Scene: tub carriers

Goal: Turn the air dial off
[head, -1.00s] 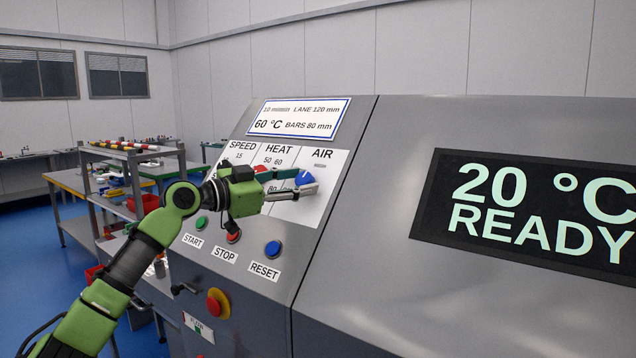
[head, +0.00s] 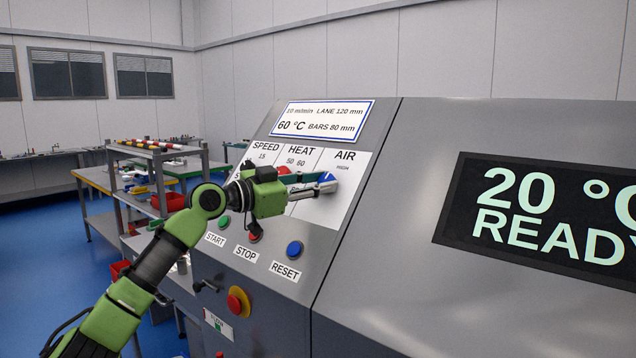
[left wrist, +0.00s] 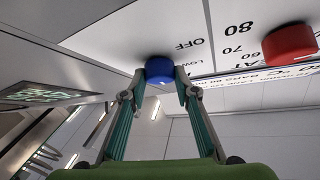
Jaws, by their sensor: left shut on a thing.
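The air dial is a round blue knob (head: 327,177) under the word AIR on the white control panel (head: 348,172). In the left wrist view the blue dial (left wrist: 159,68) sits between the two fingertips, with OFF and LOW printed near it. A small white mark shows on its rim. My left gripper (left wrist: 160,84) is shut on the dial, one finger on each side. In the head view my left gripper (head: 325,184) reaches across the panel from the left and partly covers the dial and the printing around it. My right gripper is not in view.
A red heat dial (left wrist: 290,43) is beside the air dial. START, STOP and a blue RESET button (head: 294,249) are below, with a red emergency knob (head: 238,302) lower down. A display (head: 550,210) reads 20 °C READY. A shelf bench (head: 155,150) stands behind at left.

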